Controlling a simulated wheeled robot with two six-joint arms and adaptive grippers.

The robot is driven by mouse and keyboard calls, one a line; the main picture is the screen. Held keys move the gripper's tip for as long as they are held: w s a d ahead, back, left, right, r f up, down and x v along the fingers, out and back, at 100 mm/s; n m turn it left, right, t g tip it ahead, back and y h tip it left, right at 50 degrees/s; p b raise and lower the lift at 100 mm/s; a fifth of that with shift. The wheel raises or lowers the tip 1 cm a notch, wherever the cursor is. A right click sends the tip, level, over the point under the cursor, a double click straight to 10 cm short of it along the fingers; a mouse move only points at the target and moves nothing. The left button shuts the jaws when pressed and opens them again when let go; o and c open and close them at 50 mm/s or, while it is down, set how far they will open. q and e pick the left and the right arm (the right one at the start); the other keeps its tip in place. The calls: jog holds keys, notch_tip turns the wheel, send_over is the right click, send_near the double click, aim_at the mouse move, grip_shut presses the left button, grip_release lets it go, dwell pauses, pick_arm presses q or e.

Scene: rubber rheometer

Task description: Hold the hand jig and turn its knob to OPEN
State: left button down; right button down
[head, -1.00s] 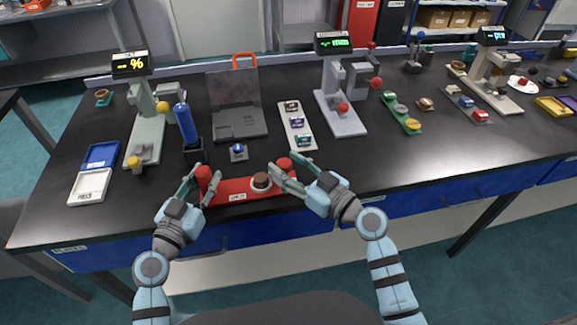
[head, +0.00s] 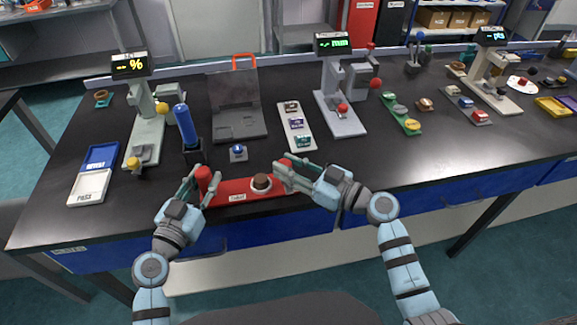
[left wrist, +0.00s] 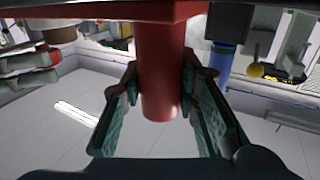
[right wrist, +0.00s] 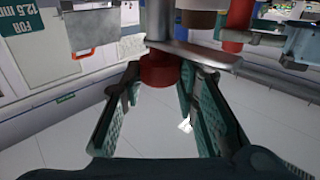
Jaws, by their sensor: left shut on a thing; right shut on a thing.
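The hand jig is a long red base (head: 222,192) near the bench's front edge, with a small label too small to read. A brown round piece (head: 261,181) sits in a pale ring on it. My left gripper (head: 201,180) is shut on the upright red handle (left wrist: 161,75) at the jig's left end. My right gripper (head: 284,172) is shut on the red knob (right wrist: 159,70) at the right end, below a grey metal arm (right wrist: 200,53) in the right wrist view. The right fingers partly hide the knob in the head view.
Behind the jig stand a blue cylinder on a dark base (head: 183,125), a small blue-topped block (head: 238,153) and a white strip of samples (head: 297,127). White and blue trays (head: 88,187) lie at left. The bench is clear right of my right gripper.

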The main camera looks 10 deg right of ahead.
jog(key=c, duration=1.2)
grip_release()
jog(key=v, duration=1.2)
pick_arm(q)
jog(key=c, duration=1.2)
grip_release()
jog(key=shift+o, duration=0.2)
